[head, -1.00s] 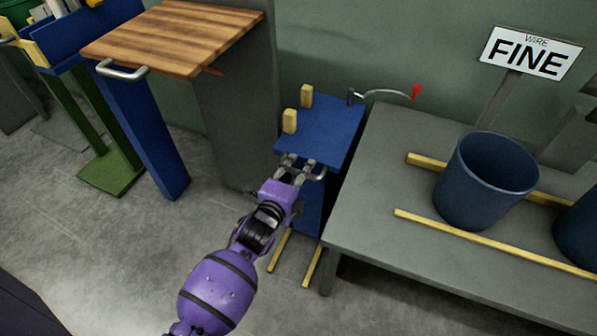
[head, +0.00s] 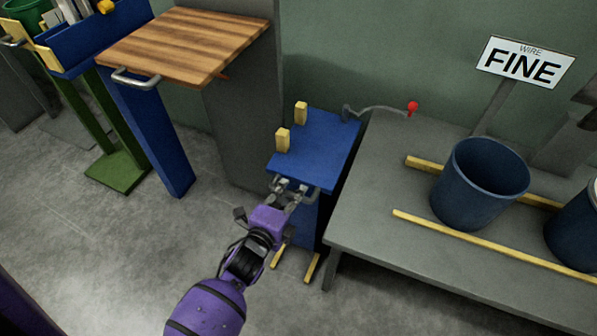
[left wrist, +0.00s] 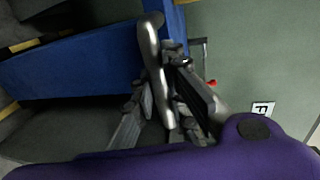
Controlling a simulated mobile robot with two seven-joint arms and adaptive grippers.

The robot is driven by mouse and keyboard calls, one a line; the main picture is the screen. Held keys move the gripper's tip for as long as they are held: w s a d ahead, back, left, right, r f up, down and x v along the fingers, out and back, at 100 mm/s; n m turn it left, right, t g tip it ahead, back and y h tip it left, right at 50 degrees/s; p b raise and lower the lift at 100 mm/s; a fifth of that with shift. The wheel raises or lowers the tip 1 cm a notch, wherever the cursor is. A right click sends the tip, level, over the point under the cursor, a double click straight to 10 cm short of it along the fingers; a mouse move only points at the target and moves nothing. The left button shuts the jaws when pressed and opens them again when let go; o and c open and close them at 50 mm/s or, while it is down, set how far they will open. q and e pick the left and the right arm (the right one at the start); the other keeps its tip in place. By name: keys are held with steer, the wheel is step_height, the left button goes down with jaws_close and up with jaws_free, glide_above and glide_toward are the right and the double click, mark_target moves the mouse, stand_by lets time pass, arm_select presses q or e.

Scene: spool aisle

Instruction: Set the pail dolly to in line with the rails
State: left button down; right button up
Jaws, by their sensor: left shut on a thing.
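The pail dolly (head: 325,140) is a blue stand with a flat top, two yellow blocks on its left edge and a metal handle on its front. It stands just left of the grey bench. Two yellow rails (head: 480,240) run along the bench top; the dolly top seems slightly farther back than their line. My left gripper (head: 288,190) is shut on the handle, which also shows between the fingers in the left wrist view (left wrist: 155,70). My right gripper is not in view.
Blue pails (head: 480,185) stand on the bench by the rails, near a FINE sign (head: 525,64). Left are a wood-topped stand (head: 185,45) and green stand (head: 118,170). Yellow floor strips (head: 312,267) show below the dolly.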

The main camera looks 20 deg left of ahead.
arm_select(q)
steer(key=f+p+v, duration=0.1)
steer(key=v, duration=0.5)
steer(key=shift+s+f+p, duration=0.3)
steer(key=shift+s, duration=0.2)
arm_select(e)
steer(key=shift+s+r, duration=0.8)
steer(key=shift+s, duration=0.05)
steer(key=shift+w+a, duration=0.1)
arm_select(q)
steer(key=c, duration=1.9)
jaws_free()
steer(key=shift+s, duration=0.1)
steer(key=shift+o, duration=0.9)
steer(key=shift+r, duration=0.15)
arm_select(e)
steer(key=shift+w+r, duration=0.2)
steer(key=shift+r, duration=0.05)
arm_select(q)
steer(key=v, duration=1.2)
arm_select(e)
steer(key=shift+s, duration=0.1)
